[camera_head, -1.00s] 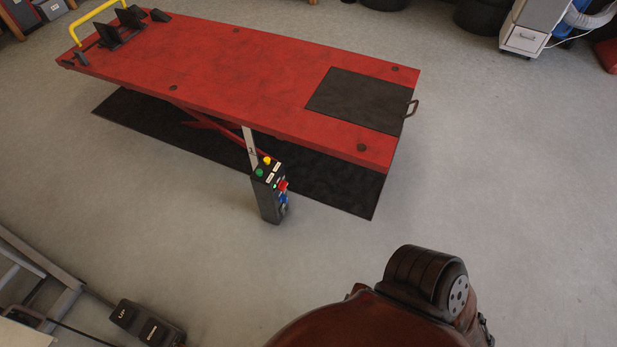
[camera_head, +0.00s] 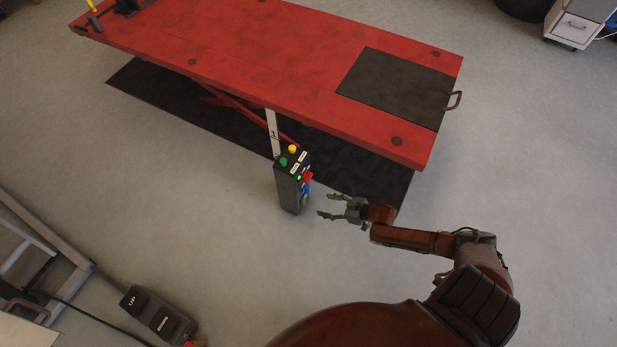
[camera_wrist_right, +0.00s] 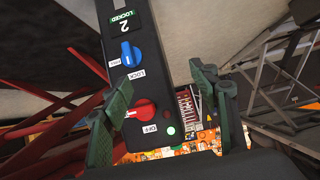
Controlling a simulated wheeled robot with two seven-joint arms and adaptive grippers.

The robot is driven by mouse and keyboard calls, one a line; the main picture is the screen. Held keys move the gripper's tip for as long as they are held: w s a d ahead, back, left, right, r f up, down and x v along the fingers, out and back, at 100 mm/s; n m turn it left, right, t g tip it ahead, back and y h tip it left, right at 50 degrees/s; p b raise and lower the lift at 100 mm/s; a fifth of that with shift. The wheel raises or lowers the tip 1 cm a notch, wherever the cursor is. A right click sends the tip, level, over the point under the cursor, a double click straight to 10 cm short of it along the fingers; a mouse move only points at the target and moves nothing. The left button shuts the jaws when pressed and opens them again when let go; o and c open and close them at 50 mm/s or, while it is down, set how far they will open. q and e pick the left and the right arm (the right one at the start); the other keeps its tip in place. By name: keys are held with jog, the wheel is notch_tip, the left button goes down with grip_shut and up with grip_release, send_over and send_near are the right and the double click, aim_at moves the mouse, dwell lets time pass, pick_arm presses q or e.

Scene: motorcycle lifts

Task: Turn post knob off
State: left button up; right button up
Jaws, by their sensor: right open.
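The black control post (camera_head: 291,187) stands upright beside the red lift. Its side facing my right gripper carries a red knob (camera_head: 307,177) above a blue knob (camera_head: 305,188). In the right wrist view, the red knob (camera_wrist_right: 142,109) sits by an "OFF" label and the blue knob (camera_wrist_right: 131,54) by a "LOCK" label. A green light (camera_wrist_right: 171,130) glows near the red knob. My right gripper (camera_head: 325,205) is open and empty, just right of the post, apart from the knobs. Its fingers (camera_wrist_right: 160,78) frame the post's face in the wrist view. My left gripper is not in view.
The red lift table (camera_head: 270,60) spans the back over a black mat (camera_head: 190,100). Green and yellow buttons top the post. An UP/DOWN pedal box (camera_head: 158,316) and a grey metal frame (camera_head: 40,250) lie at lower left. The floor at right is clear.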

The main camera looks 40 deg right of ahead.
jog(key=t+y, duration=0.1)
jog(key=t, duration=0.1)
send_near(309, 177)
jog(key=b+x, duration=0.3)
jog(key=x, duration=0.5)
jog(key=shift+f+b, duration=0.1)
jog(key=shift+b, duration=0.25)
jog(key=shift+w+a, duration=0.1)
jog(key=shift+w, duration=0.25)
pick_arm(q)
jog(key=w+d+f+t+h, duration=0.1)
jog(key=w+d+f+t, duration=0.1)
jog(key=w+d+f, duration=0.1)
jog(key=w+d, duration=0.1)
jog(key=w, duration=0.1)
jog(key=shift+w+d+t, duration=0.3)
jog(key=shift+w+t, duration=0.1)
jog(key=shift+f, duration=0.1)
pick_arm(e)
jog(key=shift+c, duration=0.7)
jog(key=c, duration=1)
jog(key=shift+n, duration=0.3)
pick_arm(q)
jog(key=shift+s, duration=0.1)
